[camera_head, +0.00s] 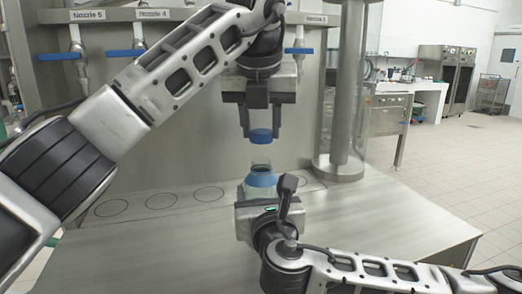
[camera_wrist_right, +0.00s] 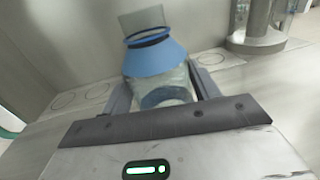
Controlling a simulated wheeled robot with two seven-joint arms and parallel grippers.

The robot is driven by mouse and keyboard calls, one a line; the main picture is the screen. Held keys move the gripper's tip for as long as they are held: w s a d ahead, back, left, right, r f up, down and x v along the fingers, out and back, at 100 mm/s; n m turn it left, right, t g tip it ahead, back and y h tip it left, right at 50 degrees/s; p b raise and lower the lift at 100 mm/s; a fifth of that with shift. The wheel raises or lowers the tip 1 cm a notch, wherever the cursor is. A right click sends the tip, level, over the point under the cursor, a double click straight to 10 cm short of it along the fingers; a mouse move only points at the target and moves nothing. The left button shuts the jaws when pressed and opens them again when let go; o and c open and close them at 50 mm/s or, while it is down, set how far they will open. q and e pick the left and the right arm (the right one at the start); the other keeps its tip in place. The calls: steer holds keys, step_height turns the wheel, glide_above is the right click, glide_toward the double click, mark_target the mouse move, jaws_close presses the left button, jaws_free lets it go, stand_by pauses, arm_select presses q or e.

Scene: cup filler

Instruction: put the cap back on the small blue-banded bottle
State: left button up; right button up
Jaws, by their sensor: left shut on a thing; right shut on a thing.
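The blue cap (camera_head: 261,136) is between the fingers of my left gripper (camera_head: 261,132), which is shut on it and points down. The small bottle (camera_head: 260,178) is clear with a blue band on its shoulder. It stands upright below the cap, with a visible gap between its open neck and the cap. My right gripper (camera_head: 258,208) is shut on the bottle's lower body, which it partly hides in the head view. In the right wrist view the bottle (camera_wrist_right: 155,60) shows its bare neck and blue band between the fingers of my right gripper (camera_wrist_right: 165,92).
A metal counter (camera_head: 160,250) lies below, with several marked circles (camera_head: 160,200) along its back. Nozzles with blue handles (camera_head: 126,53) hang from the machine wall behind. A steel column (camera_head: 345,100) stands to the right of the bottle. The counter's front left is clear.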

mark_target(262, 159)
arm_select(q)
steer(key=shift+f, duration=0.95)
steer(key=shift+f, duration=0.1)
steer(key=shift+f, duration=0.8)
steer(key=shift+f, duration=0.55)
